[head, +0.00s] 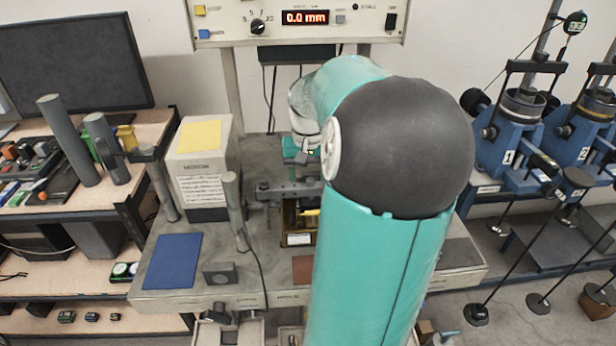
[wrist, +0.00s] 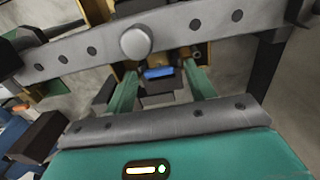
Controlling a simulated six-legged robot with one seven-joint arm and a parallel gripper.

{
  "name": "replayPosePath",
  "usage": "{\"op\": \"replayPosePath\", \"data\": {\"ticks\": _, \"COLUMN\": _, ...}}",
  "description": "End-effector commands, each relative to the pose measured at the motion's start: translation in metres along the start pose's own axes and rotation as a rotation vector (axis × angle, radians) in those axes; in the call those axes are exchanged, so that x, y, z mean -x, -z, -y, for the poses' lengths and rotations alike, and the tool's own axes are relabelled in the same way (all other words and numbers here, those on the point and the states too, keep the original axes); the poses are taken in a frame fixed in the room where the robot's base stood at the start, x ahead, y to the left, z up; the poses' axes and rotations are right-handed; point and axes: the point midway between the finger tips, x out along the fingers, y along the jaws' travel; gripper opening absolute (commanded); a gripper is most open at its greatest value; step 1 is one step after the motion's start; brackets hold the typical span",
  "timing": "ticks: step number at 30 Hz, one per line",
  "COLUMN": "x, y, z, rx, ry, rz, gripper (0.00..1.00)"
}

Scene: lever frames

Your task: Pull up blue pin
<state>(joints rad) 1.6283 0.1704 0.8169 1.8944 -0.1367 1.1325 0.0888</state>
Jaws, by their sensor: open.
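A small blue piece (wrist: 158,73), which looks like the blue pin, shows in the wrist view in a dark slot within a brass-coloured frame. My gripper (wrist: 160,78) is open, its two green fingers on either side of the blue piece in the picture. I cannot tell whether either finger touches it. In the head view my arm covers much of the middle, and only a bit of my gripper end shows above the brass-coloured fixture (head: 290,222). The blue piece cannot be made out there.
A grey metal bar with a round knob (wrist: 136,42) crosses the wrist view just beyond my fingers. In the head view, a grey post (head: 235,210) and a box with a yellow top (head: 200,136) stand left of the fixture. A blue mat (head: 170,261) lies at front left.

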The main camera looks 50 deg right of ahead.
Motion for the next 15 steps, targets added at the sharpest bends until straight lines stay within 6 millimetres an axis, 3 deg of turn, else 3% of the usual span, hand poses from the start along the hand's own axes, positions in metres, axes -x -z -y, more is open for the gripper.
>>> {"op": "replayPosePath", "data": {"ticks": 5, "x": 0.0001, "y": 0.0, "z": -0.0001, "rx": 0.0, "ry": 0.0, "rz": 0.0, "gripper": 0.53}}
{"op": "replayPosePath", "data": {"ticks": 13, "x": 0.0003, "y": -0.0001, "z": -0.0002, "rx": 0.0, "ry": 0.0, "rz": 0.0, "gripper": 0.0}}
{"op": "replayPosePath", "data": {"ticks": 15, "x": 0.0003, "y": -0.0001, "z": -0.0001, "rx": 0.0, "ry": 0.0, "rz": 0.0, "gripper": 0.0}}
